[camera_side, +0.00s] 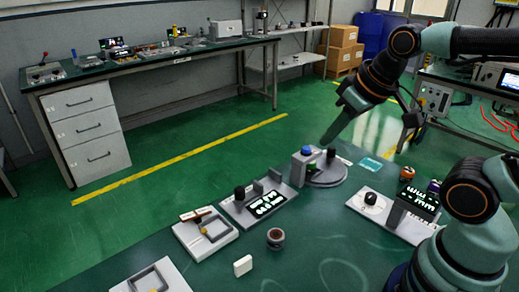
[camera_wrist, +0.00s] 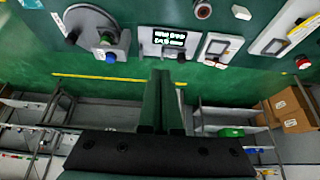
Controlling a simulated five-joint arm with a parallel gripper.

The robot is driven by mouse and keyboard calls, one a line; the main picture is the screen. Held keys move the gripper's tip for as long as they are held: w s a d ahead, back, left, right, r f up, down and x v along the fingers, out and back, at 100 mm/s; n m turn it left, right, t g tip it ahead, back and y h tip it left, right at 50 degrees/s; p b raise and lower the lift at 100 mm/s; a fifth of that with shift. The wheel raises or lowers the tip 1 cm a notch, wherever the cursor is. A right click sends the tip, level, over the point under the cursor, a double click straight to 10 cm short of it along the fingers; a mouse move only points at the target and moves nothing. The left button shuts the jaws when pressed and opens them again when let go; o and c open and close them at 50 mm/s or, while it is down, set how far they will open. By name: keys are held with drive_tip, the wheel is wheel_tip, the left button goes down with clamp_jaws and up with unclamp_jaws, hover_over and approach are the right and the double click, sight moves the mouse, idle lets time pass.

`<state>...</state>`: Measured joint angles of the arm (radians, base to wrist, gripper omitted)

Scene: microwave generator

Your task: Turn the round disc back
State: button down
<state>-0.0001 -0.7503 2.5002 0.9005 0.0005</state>
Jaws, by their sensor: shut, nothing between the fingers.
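A round grey disc (camera_side: 327,177) sits on a grey base on the green bench, with a blue knob (camera_side: 306,150) on an upright block at its left. A dark post and a small green part stand by the disc. In the wrist view the disc (camera_wrist: 80,17) is at the upper left, with the blue knob (camera_wrist: 112,57) just below it. My gripper (camera_side: 325,142) is shut and empty, pointing down and left above the disc in the side picture. In the wrist view its fingers (camera_wrist: 160,73) are together, right of the disc and apart from it.
A panel with a lit display (camera_side: 266,204) stands left of the disc. A unit with a black knob (camera_side: 371,198) and a second display (camera_side: 419,201) stand to its right. A brown round part (camera_side: 275,238) and white block (camera_side: 243,265) lie in front.

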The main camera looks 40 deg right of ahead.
drive_tip(key=c, duration=0.7)
unclamp_jaws()
drive_tip(key=shift+w+d+r, duration=0.1)
drive_tip(key=shift+w+d, duration=0.05)
drive_tip(key=shift+c, duration=0.2)
drive_tip(key=shift+o, duration=1.1)
drive_tip(key=w+d+r+m+g, duration=0.1)
drive_tip(key=w+d, duration=0.5)
drive_tip(key=w, duration=0.1)
drive_tip(key=shift+d+r+g+h, duration=0.3)
drive_tip(key=shift+r+g+h, duration=0.05)
drive_tip(key=shift+g+h, duration=0.05)
drive_tip(key=m+g, duration=0.2)
drive_tip(key=g, duration=0.2)
hover_over(332, 147)
wheel_tip(332, 147, down, 12)
drive_tip(key=shift+y, duration=0.4)
wheel_tip(332, 147, down, 12)
drive_tip(key=shift+r, duration=0.1)
clamp_jaws()
